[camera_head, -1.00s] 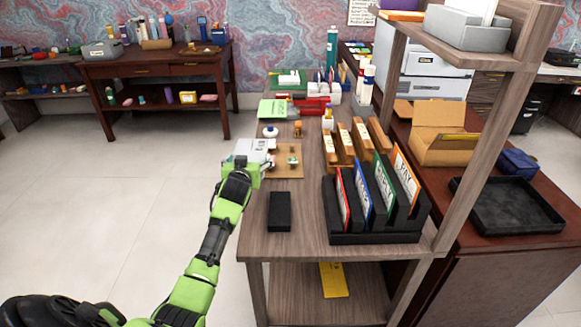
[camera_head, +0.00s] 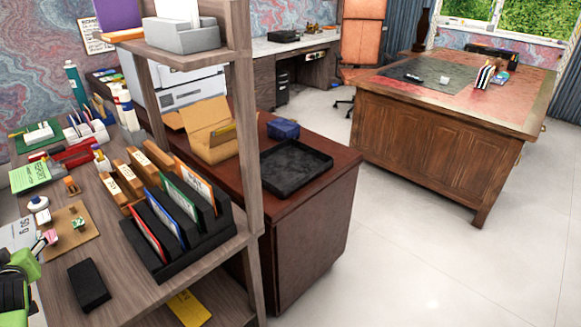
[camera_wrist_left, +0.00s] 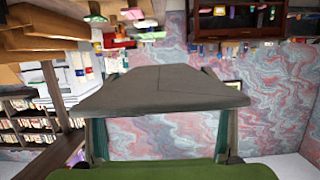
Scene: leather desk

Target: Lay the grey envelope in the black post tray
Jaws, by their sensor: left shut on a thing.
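The black post tray (camera_head: 296,168) lies flat and empty on the red-brown wooden cabinet, in the middle of the head view. My left gripper (camera_head: 22,266) is at the left edge of the head view, over the grey-brown desk and well left of the tray. In the left wrist view my left gripper (camera_wrist_left: 160,128) is shut on the grey envelope (camera_wrist_left: 165,92), which spans across both fingers. I cannot make out the envelope clearly in the head view. My right gripper is not in view.
A black file sorter (camera_head: 180,235) and a shelf post (camera_head: 243,120) stand between my left gripper and the tray. A blue box (camera_head: 283,129) and an open cardboard box (camera_head: 210,130) sit behind the tray. Open floor (camera_head: 430,260) lies to the right.

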